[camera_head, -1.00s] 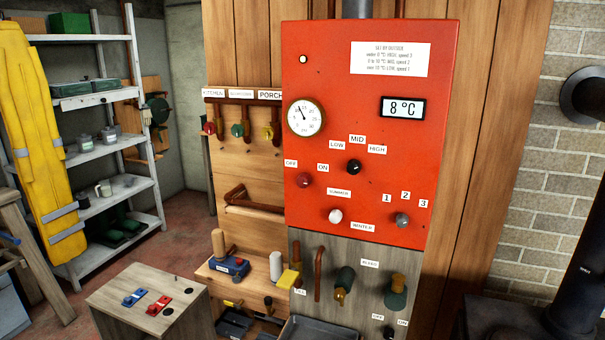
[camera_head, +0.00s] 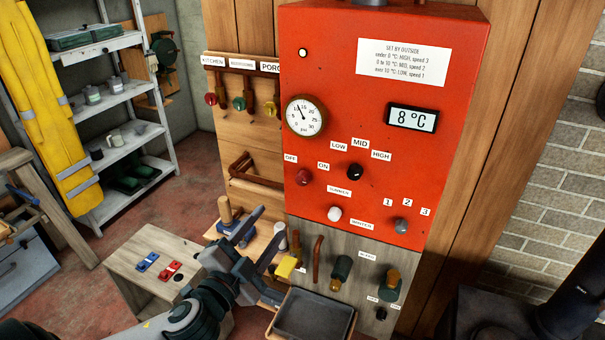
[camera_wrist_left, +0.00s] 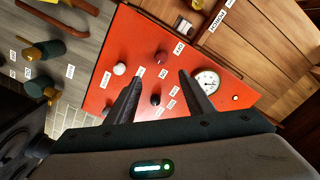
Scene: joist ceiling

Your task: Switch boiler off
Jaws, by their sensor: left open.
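The red boiler panel (camera_head: 370,130) hangs on the wooden wall. Its dark red knob (camera_head: 304,176) sits between the OFF and ON labels; I cannot tell exactly where it points. A black knob (camera_head: 354,172), a white knob (camera_head: 334,213) and a grey knob (camera_head: 400,225) are beside it. My left gripper (camera_head: 262,232) is open and empty, low and left of the panel. In the left wrist view the open fingers (camera_wrist_left: 158,88) point at the panel, apart from it, and the dark red knob (camera_wrist_left: 161,57) shows beyond them. My right gripper is not in view.
A wooden box (camera_head: 140,268) stands left, near shelves (camera_head: 128,140). A dark stove (camera_head: 510,310) is at lower right.

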